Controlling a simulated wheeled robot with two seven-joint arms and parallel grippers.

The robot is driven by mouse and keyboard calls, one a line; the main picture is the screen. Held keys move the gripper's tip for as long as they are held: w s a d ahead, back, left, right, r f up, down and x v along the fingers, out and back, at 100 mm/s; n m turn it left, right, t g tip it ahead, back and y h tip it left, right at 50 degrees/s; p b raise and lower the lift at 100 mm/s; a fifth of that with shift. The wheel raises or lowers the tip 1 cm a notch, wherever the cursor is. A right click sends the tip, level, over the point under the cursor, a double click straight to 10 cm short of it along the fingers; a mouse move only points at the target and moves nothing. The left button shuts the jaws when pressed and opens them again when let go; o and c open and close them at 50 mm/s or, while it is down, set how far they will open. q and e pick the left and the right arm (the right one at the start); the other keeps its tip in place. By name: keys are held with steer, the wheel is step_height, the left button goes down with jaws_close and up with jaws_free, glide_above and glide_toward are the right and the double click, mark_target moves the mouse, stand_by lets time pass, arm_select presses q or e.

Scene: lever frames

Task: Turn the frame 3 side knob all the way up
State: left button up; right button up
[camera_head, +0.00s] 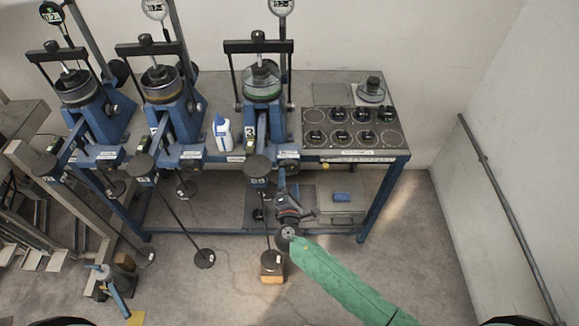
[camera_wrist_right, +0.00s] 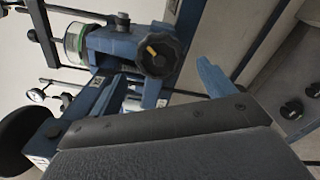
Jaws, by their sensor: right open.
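Frame 3 (camera_head: 263,112) is the rightmost of the blue lever frames on the bench, with a green-ringed glass dish at its top. A black lobed side knob with a yellow mark (camera_wrist_right: 160,52) shows in the right wrist view, on a blue housing. In the head view I cannot clearly pick this knob out. My right gripper (camera_head: 284,190) is open, in front of the bench just below frame 3. A blue finger (camera_wrist_right: 216,78) shows in the wrist view, right of and below the knob and apart from it. My left gripper is out of view.
Two similar frames (camera_head: 165,100) stand to the left, with a white bottle (camera_head: 222,133) between the middle one and frame 3. A panel of black weights (camera_head: 352,129) lies right of frame 3. A weight on a wooden block (camera_head: 271,266) is on the floor near my arm.

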mark_target(289, 170)
steer(key=w, duration=0.6)
steer(key=shift+w+r+p, duration=0.1)
steer(key=shift+w+p, duration=0.05)
steer(key=shift+p, duration=0.2)
steer(key=shift+c, duration=1.1)
steer(key=shift+w, duration=0.15)
steer(key=c, duration=1.1)
